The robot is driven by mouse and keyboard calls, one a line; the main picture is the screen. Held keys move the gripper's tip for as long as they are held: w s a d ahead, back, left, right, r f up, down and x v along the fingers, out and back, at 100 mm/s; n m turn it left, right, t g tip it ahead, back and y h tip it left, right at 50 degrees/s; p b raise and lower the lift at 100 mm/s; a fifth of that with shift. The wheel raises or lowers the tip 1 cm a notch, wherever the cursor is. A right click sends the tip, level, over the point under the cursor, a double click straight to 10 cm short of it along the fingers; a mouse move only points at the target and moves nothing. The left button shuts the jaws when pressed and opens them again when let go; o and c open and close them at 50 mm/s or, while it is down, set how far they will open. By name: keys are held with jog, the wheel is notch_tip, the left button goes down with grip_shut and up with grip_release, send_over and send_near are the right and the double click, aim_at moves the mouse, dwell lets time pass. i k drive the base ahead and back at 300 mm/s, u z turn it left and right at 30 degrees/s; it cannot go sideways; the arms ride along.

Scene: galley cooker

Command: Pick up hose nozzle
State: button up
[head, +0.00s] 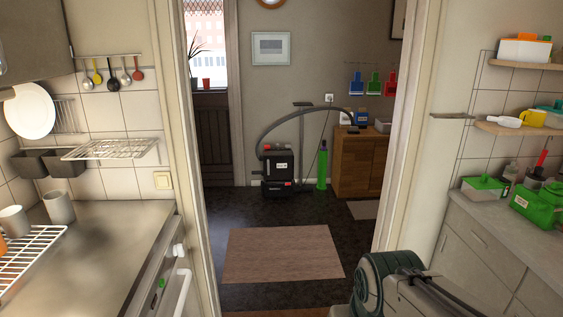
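A black machine (278,165) with a grey hose (290,117) stands on the floor of the room beyond the doorway. The hose arcs up and to the right towards the top of a wooden cabinet (358,165). A small dark piece at the hose's far end (352,130), which looks like the hose nozzle, is at the cabinet top; it is too small to tell how it rests. My arm shows at the lower right, on the near side of the doorway, but my gripper is outside the picture.
The doorway is open, with a rug (283,254) on the dark floor beyond. A green cylinder (322,165) stands between machine and cabinet. A blue box (360,116) sits on the cabinet. Counters flank me: a left one (110,250) and a right one (500,225).

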aim_at(353, 129)
jog(key=i, duration=3.15)
jog(key=z, duration=0.35)
jog(key=i, duration=1.55)
jog(key=z, duration=0.35)
jog(key=i, duration=1.7)
jog(key=z, duration=0.35)
jog(key=i, duration=1.2)
jog(key=z, duration=0.15)
